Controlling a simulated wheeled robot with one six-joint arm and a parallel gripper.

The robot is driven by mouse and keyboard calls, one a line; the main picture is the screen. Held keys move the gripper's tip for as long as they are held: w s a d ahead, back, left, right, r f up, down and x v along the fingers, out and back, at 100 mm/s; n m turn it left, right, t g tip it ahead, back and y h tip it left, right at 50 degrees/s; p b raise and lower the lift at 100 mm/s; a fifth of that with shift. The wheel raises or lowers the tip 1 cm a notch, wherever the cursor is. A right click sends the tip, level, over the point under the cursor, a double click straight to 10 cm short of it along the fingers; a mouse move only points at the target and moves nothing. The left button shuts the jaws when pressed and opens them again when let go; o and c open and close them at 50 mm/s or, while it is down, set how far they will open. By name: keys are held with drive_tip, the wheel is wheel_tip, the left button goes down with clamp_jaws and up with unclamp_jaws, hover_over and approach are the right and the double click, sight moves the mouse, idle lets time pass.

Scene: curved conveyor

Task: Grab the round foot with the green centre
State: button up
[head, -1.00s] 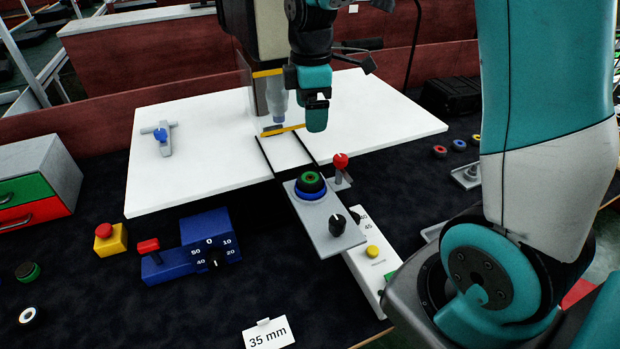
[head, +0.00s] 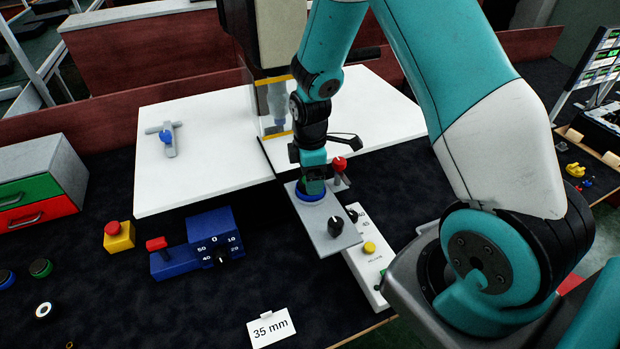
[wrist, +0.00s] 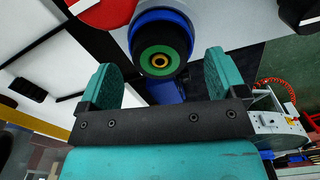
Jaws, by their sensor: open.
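The round foot with the green centre (wrist: 160,58) shows in the wrist view as a black ring with a green face and a small dark and orange middle. It sits in a round blue seat (wrist: 134,32), which also shows in the head view (head: 310,197) on a grey plate. My gripper (wrist: 161,76) is open and empty. Its two teal fingers appear one on each side of the foot's lower edge in the wrist view. In the head view my gripper (head: 313,183) is right over the seat and hides the foot. I cannot tell whether the fingers touch it.
A red-knobbed lever (head: 340,164) stands close to the right of my gripper. A black knob (head: 336,226) is on the plate in front. A blue dial box (head: 214,238) and a yellow box with a red button (head: 119,237) lie left. White boards (head: 200,130) are behind.

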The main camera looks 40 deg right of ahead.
drive_tip(key=shift+f, duration=0.85)
drive_tip(key=c, duration=1)
drive_tip(key=shift+r, duration=0.15)
